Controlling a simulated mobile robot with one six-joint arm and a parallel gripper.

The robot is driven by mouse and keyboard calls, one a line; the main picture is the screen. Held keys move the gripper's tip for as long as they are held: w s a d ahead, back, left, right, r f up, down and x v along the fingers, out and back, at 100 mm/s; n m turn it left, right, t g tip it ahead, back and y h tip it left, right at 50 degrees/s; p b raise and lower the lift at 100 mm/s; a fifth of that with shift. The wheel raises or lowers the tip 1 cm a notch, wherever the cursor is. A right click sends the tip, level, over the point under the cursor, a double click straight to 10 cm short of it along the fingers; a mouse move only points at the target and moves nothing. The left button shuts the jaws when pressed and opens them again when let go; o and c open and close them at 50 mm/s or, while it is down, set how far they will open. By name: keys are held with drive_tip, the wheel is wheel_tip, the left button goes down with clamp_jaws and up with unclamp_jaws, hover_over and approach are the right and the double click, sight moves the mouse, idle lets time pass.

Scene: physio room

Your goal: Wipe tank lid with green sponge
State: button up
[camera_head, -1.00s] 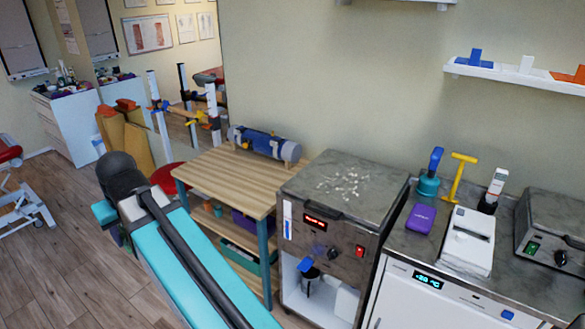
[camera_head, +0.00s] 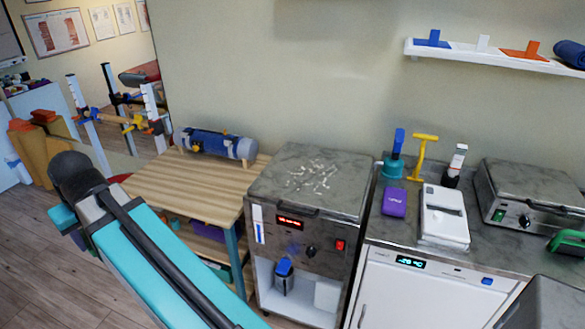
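The tank (camera_head: 335,232) is a steel cabinet with a red display and a dark knob. Its grey lid (camera_head: 345,172) is shut, and whitish marks (camera_head: 312,175) are scattered over the middle of it. A green object with a handle-like arch (camera_head: 567,243) lies on the counter at the right edge, partly cut off. It may be the green sponge, but I cannot tell for sure. My gripper is not in view.
The steel counter (camera_head: 500,262) right of the tank holds a purple box (camera_head: 394,201), a teal bottle (camera_head: 393,167), a yellow T-shaped tool (camera_head: 422,155), a white device (camera_head: 444,215) and a second steel unit (camera_head: 535,190). A wooden table (camera_head: 195,182) with a blue roll (camera_head: 215,143) stands left.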

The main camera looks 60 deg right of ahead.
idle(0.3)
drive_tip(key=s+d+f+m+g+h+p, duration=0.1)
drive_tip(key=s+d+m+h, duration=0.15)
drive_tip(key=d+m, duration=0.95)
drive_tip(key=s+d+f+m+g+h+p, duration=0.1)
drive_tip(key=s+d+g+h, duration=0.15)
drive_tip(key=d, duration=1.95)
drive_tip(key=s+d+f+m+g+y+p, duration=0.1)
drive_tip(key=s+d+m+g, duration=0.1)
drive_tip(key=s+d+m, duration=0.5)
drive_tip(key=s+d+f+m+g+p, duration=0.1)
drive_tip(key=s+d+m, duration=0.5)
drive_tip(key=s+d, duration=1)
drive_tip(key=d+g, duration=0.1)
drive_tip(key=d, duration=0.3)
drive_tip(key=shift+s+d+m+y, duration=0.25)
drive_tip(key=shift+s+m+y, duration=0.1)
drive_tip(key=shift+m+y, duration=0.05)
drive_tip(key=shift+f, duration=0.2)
